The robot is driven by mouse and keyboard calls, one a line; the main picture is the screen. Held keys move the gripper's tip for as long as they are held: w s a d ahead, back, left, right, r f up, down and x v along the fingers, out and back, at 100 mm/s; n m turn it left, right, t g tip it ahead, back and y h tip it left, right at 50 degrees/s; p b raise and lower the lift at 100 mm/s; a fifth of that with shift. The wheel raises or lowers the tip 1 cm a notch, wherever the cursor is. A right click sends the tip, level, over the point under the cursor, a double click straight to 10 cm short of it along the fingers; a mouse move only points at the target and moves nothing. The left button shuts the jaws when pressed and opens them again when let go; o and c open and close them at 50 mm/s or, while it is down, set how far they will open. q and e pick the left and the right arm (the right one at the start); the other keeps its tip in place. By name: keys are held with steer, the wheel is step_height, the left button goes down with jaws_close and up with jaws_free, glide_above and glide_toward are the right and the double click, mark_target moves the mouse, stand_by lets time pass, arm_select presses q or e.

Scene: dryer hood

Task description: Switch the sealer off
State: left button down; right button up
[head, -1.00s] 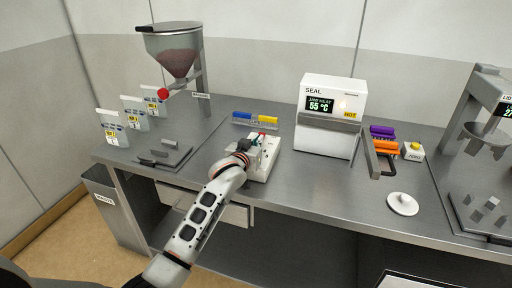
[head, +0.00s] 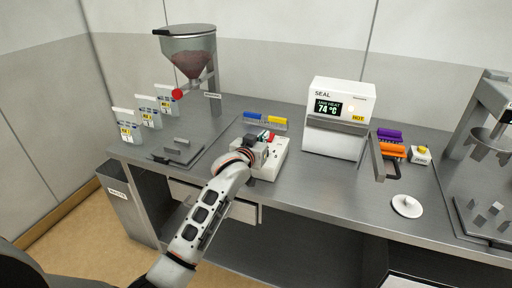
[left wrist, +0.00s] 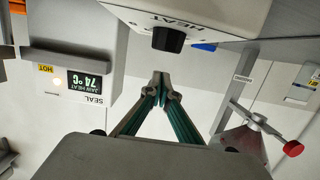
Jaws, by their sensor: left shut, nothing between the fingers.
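The sealer (head: 335,144) is a white box on the bench, marked SEAL. Its display reads JAW HEAT 74 °C beside a HOT tag, and it also shows in the left wrist view (left wrist: 70,62). A low white control box (head: 269,169) stands left of it, with small red and green parts on top. In the left wrist view this box shows a black knob (left wrist: 168,38) beside the word HEAT. My left gripper (left wrist: 162,78) is shut and empty, its tips close to the knob; contact cannot be told. In the head view my left gripper (head: 252,143) partly hides the box.
Blue and yellow bars (head: 266,120) lie behind the control box. A hopper with a red knob (head: 177,94) stands at left. Purple and orange rolls (head: 391,150), a yellow-button box (head: 420,155) and a white disc (head: 407,206) are at right. The front bench between is clear.

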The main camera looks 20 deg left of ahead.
arm_select(q)
steer(key=s, duration=0.5)
steer(key=shift+s+r, duration=0.2)
steer(key=shift+s, duration=0.65)
arm_select(e)
steer(key=shift+w+a+r, duration=0.1)
steer(key=shift+w+r, duration=0.35)
steer(key=shift+w, duration=0.35)
